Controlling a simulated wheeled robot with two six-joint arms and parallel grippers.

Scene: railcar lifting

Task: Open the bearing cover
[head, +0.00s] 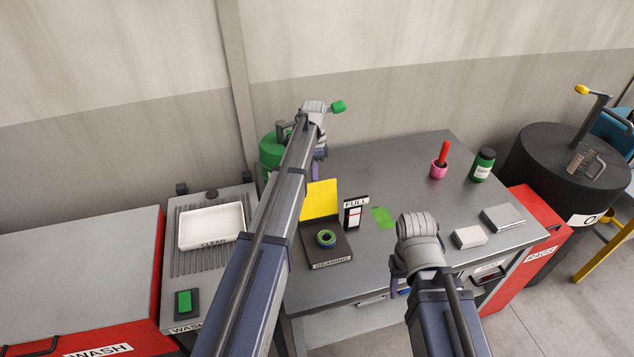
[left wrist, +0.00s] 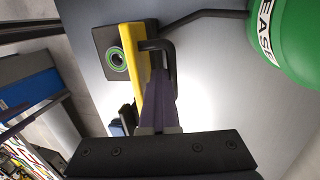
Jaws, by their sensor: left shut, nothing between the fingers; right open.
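The bearing cover (head: 320,198) is a yellow plate standing raised at the back of a dark base (head: 335,250) labelled BEARING. A bearing ring (head: 326,238) lies exposed on the base. In the left wrist view the cover (left wrist: 134,50) shows edge-on, with a black handle (left wrist: 171,60) on its back side and the bearing (left wrist: 117,61) beyond. My left gripper (left wrist: 158,85) is shut and empty, its purple fingertips close by the handle; I cannot tell if they touch. In the head view it shows partly behind my arm.
A FULL sign (head: 356,211) and green patch (head: 383,217) are right of the base. A green grease container (left wrist: 297,35) stands behind it.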

